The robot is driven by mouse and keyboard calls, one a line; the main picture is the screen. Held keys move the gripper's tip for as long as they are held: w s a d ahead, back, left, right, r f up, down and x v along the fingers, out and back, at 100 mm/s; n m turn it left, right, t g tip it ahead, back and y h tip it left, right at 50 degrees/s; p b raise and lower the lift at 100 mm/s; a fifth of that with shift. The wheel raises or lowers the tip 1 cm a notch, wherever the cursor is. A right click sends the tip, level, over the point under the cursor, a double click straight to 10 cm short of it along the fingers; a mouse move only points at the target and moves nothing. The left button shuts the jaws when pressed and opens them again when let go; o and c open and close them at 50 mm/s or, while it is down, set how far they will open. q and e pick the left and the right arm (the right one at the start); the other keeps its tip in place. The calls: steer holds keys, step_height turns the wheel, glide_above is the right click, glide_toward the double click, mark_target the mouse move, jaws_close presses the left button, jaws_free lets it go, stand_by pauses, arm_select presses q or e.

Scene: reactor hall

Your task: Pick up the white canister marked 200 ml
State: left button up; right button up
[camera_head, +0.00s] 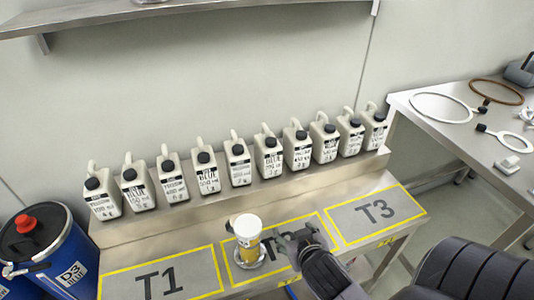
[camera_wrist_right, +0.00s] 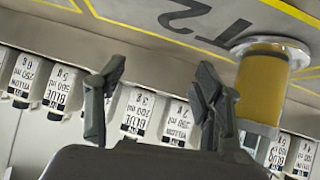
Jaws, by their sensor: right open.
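A row of several white canisters with black caps and handles stands on the raised steel ledge along the wall. Their printed labels are small, and I cannot tell for sure in the head view which one is marked 200 ml. My right gripper (camera_head: 298,238) is over the T2 field, in front of the row and apart from the canisters. It is open and empty, and its spread fingers also show in the right wrist view (camera_wrist_right: 160,72). My left gripper is not in view.
A yellow-filled cup with a white top (camera_head: 247,232) stands on a round metal base at T2, just left of my right gripper. T1 (camera_head: 160,280) and T3 (camera_head: 376,211) are clear. Blue drums (camera_head: 45,250) stand at left; a side table (camera_head: 440,115) holds rings at right.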

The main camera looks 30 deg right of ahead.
steer(key=w+d+r+t+h, duration=0.1)
steer(key=w+d+r+t, duration=0.2)
steer(key=w+r, duration=0.1)
steer(key=t+y, duration=0.1)
steer(key=t, duration=0.4)
glide_toward(273, 156)
steer(key=p+x, duration=0.2)
steer(key=x, duration=0.6)
steer(key=shift+w+r, duration=0.1)
steer(key=shift+w, duration=0.3)
steer(key=shift+p+x, duration=0.5)
steer(key=shift+x, duration=2.5)
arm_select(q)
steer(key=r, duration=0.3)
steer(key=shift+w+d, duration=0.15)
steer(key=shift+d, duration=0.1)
arm_select(e)
steer(key=shift+d, duration=0.15)
steer(key=shift+s, duration=0.1)
steer(key=c, duration=1.2)
steer(key=shift+c, duration=0.6)
